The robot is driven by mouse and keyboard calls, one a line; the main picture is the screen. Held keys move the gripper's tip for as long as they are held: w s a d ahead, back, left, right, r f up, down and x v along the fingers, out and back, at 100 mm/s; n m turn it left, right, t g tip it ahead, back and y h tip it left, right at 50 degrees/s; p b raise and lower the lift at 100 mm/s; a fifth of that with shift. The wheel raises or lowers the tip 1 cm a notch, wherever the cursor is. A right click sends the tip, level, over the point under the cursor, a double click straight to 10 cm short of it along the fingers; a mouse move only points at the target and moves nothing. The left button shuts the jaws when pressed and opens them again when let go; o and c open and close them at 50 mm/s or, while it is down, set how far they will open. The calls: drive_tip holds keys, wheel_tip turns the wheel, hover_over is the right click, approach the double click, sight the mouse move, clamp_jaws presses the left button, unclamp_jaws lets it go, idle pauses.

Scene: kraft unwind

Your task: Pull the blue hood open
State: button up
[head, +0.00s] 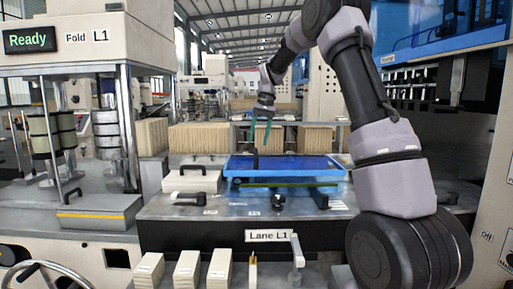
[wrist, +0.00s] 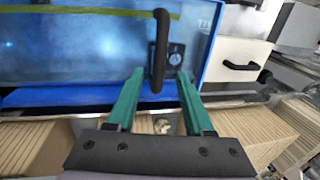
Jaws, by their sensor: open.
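The blue hood (head: 290,167) lies flat over the lane in the middle of the head view, and its translucent blue face (wrist: 70,55) fills the upper left of the wrist view. A black bar handle (wrist: 160,45) stands on the hood near its edge. My gripper (head: 260,137) is above the hood at its far left part, with teal fingers pointing down. In the wrist view my gripper (wrist: 160,74) is open, and the near end of the handle appears between the two fingertips. Whether the fingers touch the handle I cannot tell.
A white lid with a black handle (head: 191,180) sits left of the hood, close beside it. Stacks of tan folded cartons (head: 205,137) stand behind. The L1 fold machine (head: 66,55) rises at left. Cream boxes (head: 187,268) line the front.

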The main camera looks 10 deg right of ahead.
sight(256, 150)
drive_tip(key=shift+a+f, duration=0.15)
drive_tip(key=shift+f, duration=0.8)
drive_tip(key=shift+a+f, duration=0.15)
drive_tip(key=shift+f, duration=0.8)
clamp_jaws()
drive_tip(key=shift+w, duration=0.1)
